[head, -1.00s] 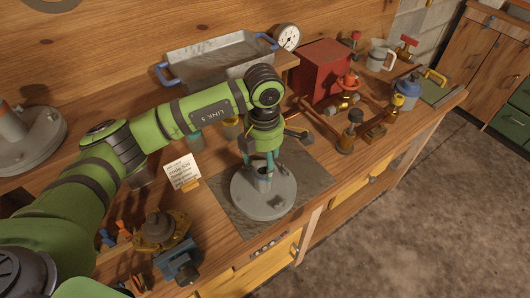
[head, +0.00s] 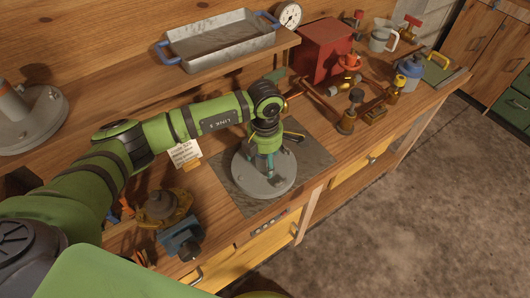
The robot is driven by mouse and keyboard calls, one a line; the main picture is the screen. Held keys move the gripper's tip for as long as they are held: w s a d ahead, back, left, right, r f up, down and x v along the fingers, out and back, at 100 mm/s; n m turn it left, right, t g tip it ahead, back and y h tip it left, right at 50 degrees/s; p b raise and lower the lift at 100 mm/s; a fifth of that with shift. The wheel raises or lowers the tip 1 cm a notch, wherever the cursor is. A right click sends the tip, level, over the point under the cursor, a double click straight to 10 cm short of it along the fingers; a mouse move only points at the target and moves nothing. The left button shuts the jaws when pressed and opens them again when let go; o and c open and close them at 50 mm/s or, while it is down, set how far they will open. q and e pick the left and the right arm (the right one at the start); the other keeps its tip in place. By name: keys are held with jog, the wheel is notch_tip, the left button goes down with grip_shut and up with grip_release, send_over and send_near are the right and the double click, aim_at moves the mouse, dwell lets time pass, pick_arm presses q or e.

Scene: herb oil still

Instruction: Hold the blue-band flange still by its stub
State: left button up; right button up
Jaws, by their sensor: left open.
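A grey round flange (head: 245,181) lies flat on a dark mat (head: 312,160) at the front of the bench, in the middle of the head view. Its upright stub is largely hidden by my left gripper, and I cannot make out a blue band. My left gripper (head: 269,174) points down over the flange's middle, with its fingers low at the stub. It is open; I cannot tell whether a finger touches the stub. My right gripper is not in view.
A vise (head: 182,240) is at the front left. A card (head: 184,153) stands behind my arm. A metal tray (head: 220,45) is on the shelf. A red box (head: 322,48) and copper pipework (head: 318,101) are to the right.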

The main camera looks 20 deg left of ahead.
pick_arm(q)
grip_shut()
jog(key=n, duration=0.4)
jog(key=n+p, duration=0.1)
jog(key=n, duration=0.2)
jog(key=n+p, duration=0.1)
jog(key=n, duration=0.4)
jog(key=n+p, duration=0.1)
jog(key=n, duration=0.3)
grip_release()
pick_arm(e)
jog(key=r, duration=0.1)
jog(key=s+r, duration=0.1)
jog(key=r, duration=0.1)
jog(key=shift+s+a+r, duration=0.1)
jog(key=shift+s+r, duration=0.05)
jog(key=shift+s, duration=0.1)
pick_arm(q)
jog(key=shift+r, duration=0.1)
